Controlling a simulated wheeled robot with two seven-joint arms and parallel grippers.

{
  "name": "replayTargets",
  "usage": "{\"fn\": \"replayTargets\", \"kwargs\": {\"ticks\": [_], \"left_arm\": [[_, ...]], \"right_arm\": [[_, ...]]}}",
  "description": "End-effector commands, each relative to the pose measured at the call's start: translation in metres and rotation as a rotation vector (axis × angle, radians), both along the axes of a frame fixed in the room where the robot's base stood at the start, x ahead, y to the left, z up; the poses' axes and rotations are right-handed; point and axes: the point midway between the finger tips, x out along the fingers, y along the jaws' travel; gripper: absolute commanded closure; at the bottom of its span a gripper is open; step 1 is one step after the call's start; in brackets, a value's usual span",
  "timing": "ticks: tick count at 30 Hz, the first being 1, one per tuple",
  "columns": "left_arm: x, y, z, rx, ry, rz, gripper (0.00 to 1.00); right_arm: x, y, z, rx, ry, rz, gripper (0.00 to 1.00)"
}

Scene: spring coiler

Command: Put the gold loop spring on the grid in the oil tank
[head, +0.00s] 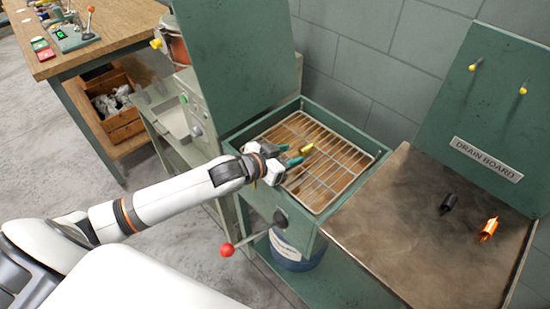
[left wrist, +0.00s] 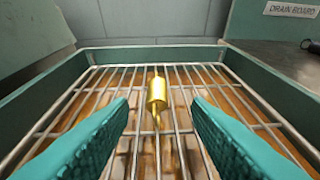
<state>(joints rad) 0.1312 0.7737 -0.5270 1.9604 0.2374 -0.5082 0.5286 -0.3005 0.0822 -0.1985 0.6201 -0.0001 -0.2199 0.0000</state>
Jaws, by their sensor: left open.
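The gold loop spring (head: 307,149) lies on the wire grid (head: 327,187) in the green oil tank (head: 362,149). In the left wrist view the gold spring (left wrist: 157,92) rests on the grid bars (left wrist: 200,72), ahead of and between my fingers, with a thin end pointing away. My left gripper (head: 291,160) is open over the grid, its teal fingers apart and empty, just short of the spring and not touching it. Brown liquid or a brown floor shows beneath the bars. My right gripper is not in view.
A drain board (head: 400,240) to the right holds a black spring (head: 448,203) and an orange spring (head: 489,229). A red-knobbed lever (head: 228,249) sticks out at the tank's front. A raised green panel (head: 240,60) stands at the tank's left. A wooden workbench (head: 110,25) is at the upper left.

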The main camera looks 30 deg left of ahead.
Motion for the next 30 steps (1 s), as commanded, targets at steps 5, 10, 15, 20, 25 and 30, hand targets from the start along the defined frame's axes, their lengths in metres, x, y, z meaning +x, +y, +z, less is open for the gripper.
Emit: {"fn": "replayTargets", "kwargs": {"ticks": [5, 10, 15, 20, 25, 30], "left_arm": [[-0.031, 0.012, 0.012, 0.001, 0.002, -0.001, 0.56], [-0.047, 0.019, 0.02, -0.001, 0.0, 0.0, 0.56], [-0.05, 0.021, 0.023, 0.0, -0.001, 0.0, 0.56], [-0.05, 0.021, 0.023, 0.0, -0.001, 0.0, 0.56], [-0.05, 0.021, 0.023, -0.001, -0.001, 0.0, 0.56], [-0.05, 0.021, 0.023, -0.001, -0.001, 0.0, 0.56]], "right_arm": [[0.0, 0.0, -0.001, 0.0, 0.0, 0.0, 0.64], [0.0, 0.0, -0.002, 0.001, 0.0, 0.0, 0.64], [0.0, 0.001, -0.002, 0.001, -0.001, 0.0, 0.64], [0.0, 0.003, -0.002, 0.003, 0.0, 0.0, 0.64], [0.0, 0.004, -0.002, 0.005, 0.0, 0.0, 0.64], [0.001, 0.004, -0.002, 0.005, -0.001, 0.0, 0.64]]}}
